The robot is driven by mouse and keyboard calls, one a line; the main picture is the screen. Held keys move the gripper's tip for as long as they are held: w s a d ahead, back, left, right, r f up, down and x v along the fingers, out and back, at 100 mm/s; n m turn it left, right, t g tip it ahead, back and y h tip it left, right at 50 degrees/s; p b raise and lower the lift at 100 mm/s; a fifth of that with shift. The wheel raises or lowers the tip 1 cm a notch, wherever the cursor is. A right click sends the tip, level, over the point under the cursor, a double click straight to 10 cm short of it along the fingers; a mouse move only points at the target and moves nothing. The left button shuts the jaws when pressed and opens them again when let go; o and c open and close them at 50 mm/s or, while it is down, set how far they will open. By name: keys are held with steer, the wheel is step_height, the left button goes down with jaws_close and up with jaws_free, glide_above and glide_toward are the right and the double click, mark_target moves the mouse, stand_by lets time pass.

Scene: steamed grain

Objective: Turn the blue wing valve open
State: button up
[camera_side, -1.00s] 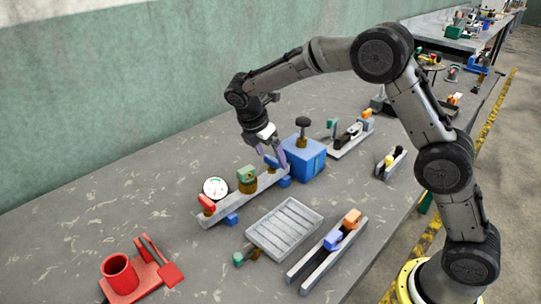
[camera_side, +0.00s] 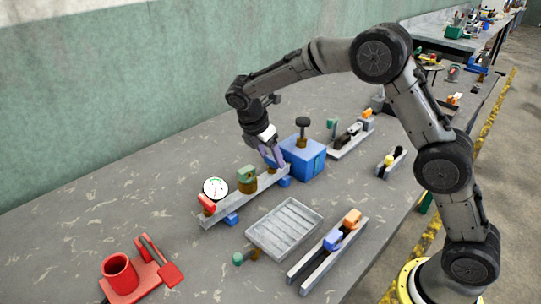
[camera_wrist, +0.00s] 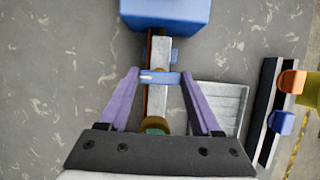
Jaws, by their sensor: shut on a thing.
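The blue wing valve (camera_wrist: 160,77) sits across the grey rail (camera_wrist: 158,100) between my two purple fingertips in the wrist view. My gripper (camera_wrist: 160,74) is shut on it, one finger at each end of the wing. In the side view my gripper (camera_side: 274,162) is down at the far right end of the rail (camera_side: 225,206), and its fingers largely hide the blue valve there. A green valve (camera_side: 246,174) and a red valve (camera_side: 207,202) stand farther left on the same rail.
A blue box (camera_side: 303,158) with a dark knob stands just right of my gripper. A white gauge (camera_side: 215,187) is by the rail's left end. A grey tray (camera_side: 285,228) and a two-bar rack (camera_side: 327,253) lie in front. A red cup (camera_side: 119,273) is front left.

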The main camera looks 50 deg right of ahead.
steer(key=m+g, duration=0.1)
steer(key=m, duration=0.3)
steer(key=shift+w+m+g, duration=0.15)
steer(key=shift+m+g, duration=0.25)
steer(key=m, duration=0.2)
steer(key=m+g+y, duration=0.1)
steer(key=m, duration=0.1)
steer(key=shift+w+d+m, duration=0.1)
steer(key=shift+d+m, duration=0.05)
steer(key=shift+m, duration=0.15)
steer(key=m+y, duration=0.1)
steer(key=m, duration=0.1)
steer(key=m+g, duration=0.1)
steer(key=m, duration=0.1)
steer(key=shift+d+m+g+y, duration=0.1)
steer(key=shift+m+g+y, duration=0.2)
steer(key=shift+y, duration=0.1)
steer(key=shift+m+y, duration=0.8)
steer(key=shift+m, duration=1.1)
steer(key=o, duration=1.4)
